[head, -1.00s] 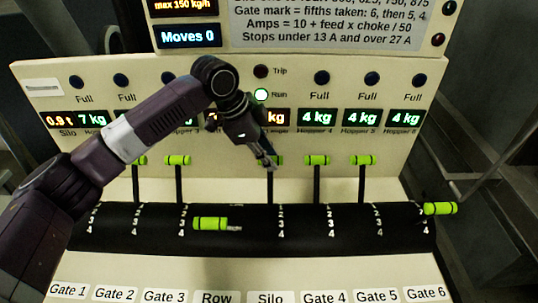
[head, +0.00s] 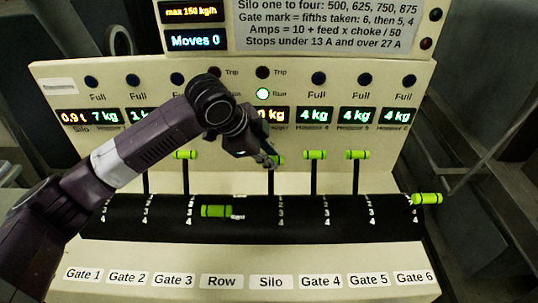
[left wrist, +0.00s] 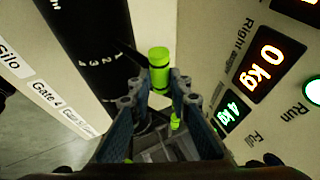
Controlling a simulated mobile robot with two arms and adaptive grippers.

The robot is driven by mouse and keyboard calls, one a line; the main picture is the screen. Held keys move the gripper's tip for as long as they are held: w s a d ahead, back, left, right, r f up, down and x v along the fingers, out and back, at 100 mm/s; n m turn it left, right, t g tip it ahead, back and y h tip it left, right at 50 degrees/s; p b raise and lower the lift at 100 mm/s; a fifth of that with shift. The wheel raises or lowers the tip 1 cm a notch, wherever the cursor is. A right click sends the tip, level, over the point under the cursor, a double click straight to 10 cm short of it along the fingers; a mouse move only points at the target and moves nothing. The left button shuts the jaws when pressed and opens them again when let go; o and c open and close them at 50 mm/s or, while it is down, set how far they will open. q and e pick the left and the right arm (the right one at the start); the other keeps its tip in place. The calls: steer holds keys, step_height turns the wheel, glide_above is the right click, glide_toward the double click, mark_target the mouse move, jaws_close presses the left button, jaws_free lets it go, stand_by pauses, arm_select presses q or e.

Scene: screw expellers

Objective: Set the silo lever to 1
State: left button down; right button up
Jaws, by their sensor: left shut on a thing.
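The silo lever is a black rod (head: 271,183) with a bright green handle, standing above the Silo label (head: 271,282). Its rod stands upright at the top of the numbered scale. My left gripper (head: 270,160) is at the handle and partly hides it. In the left wrist view the green handle (left wrist: 160,72) sits at the fingertips of my left gripper (left wrist: 158,95), which is shut on it. My right gripper is not in view.
The Row lever's green handle (head: 217,211) is tipped low, left of the silo lever. The Gate 4 lever (head: 314,155) and Gate 5 lever (head: 355,155) stand upright close on the right. The Gate 6 handle (head: 426,199) is lower at far right. The display (head: 195,40) reads Moves 0.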

arm_select(q)
steer(key=shift+s+f, duration=0.2)
steer(key=shift+f, duration=0.2)
steer(key=c, duration=2.2)
jaws_free()
steer(key=shift+s, duration=0.1)
steer(key=o, duration=0.3)
steer(key=shift+o, duration=0.5)
steer(key=shift+d, duration=0.15)
steer(key=shift+r, duration=0.15)
steer(key=v, duration=1.1)
steer(key=shift+r, duration=0.4)
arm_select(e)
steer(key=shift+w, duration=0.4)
arm_select(q)
steer(key=shift+f, duration=0.1)
